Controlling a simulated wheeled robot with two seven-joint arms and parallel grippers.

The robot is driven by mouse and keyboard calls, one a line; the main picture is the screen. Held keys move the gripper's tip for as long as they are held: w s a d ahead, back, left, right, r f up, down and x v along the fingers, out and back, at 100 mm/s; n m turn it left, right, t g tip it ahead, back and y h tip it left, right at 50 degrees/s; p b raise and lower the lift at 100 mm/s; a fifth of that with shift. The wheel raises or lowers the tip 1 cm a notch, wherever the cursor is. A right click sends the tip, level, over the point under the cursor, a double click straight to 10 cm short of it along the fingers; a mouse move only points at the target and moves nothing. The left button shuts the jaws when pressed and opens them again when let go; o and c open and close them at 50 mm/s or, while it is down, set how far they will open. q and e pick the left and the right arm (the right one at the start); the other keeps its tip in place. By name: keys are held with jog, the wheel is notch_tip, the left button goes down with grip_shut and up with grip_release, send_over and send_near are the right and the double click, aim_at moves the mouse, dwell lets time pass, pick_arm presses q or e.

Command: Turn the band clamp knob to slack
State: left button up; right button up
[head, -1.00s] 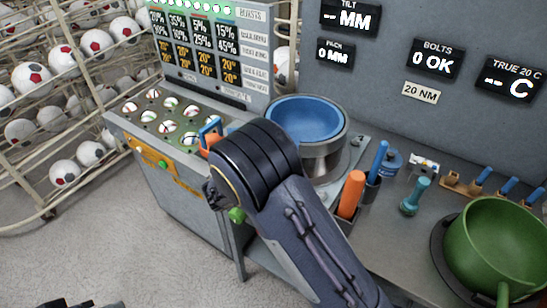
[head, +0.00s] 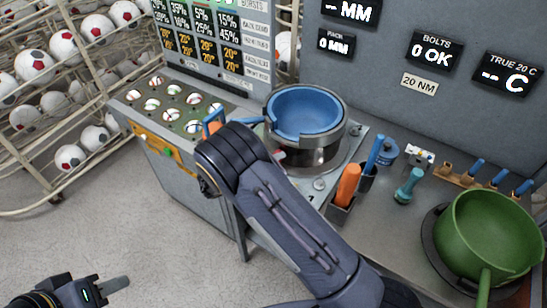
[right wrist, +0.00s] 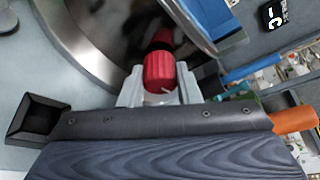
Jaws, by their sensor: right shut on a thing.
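The band clamp knob (right wrist: 160,68) is red and ribbed, with a pale line near its lower end. It sits on the side of a round metal band (right wrist: 115,35). My right gripper (right wrist: 160,88) is shut on the knob, one pale finger on each side. In the head view the band (head: 318,155) surrounds a blue bowl (head: 305,110), and a small red bit of the knob (head: 279,154) shows beside my right arm. My right fingers are hidden there. My left gripper (head: 115,285) is low at the left, away from the press; its jaw opening is unclear.
An orange-handled tool (head: 348,184) stands in a holder right of the press, near a teal tool (head: 408,187). A green pot (head: 488,232) is at the far right. Racks of balls (head: 35,63) stand at the left. The floor (head: 150,235) is clear.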

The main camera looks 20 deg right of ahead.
dwell(0.4)
jog(key=o, duration=1)
jog(key=shift+a, duration=0.1)
jog(key=b+v, duration=0.2)
jog(key=v, duration=0.5)
jog(key=shift+f, duration=0.1)
jog(key=shift+s+a, duration=0.15)
jog(key=shift+a, duration=0.2)
